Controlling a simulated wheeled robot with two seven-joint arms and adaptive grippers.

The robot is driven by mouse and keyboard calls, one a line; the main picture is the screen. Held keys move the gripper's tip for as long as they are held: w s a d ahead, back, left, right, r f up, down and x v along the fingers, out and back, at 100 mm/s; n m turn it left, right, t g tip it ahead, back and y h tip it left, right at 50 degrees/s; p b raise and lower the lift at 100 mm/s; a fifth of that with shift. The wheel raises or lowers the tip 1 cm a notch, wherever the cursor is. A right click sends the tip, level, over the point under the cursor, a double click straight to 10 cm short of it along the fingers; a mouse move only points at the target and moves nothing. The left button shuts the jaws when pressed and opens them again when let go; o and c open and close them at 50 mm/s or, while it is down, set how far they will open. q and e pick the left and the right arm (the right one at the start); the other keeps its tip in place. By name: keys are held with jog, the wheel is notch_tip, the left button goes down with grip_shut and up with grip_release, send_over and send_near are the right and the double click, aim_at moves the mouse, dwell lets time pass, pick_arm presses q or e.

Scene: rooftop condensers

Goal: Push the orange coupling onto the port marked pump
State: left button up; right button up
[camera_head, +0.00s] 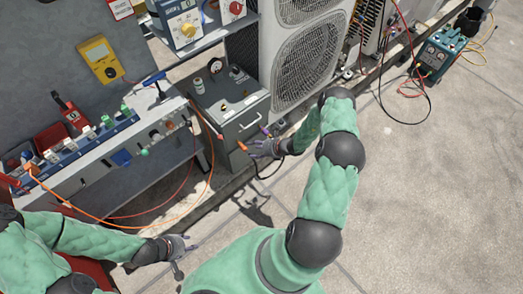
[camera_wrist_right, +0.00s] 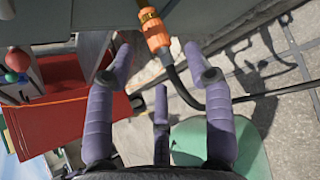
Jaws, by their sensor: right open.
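The orange coupling (camera_wrist_right: 156,36) shows in the right wrist view at the end of a black hose. It lines up with a brass fitting (camera_wrist_right: 147,12) beside the grey unit; I cannot tell how far it is seated. In the head view the coupling (camera_head: 242,146) is small, at the grey unit's lower front. My right gripper (camera_head: 257,148) is just right of it there. In the wrist view its purple fingers (camera_wrist_right: 158,80) are spread, with the coupling beyond their tips and not gripped. No pump marking is legible. My left gripper (camera_head: 184,256) is open and empty above the paving.
The grey unit (camera_head: 232,118) with a handle stands beside a large condenser (camera_head: 305,65). A workbench (camera_head: 95,160) with tools and cables is at left. A teal machine (camera_head: 440,55) with hoses stands at upper right. Paving (camera_head: 420,180) on the right is clear.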

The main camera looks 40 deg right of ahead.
aim_at(247, 150)
jog(key=shift+b+x, duration=0.7)
jog(key=shift+x, duration=1.65)
jog(key=c, duration=1)
jog(key=o, duration=0.5)
jog(key=shift+s, duration=0.15)
grip_shut()
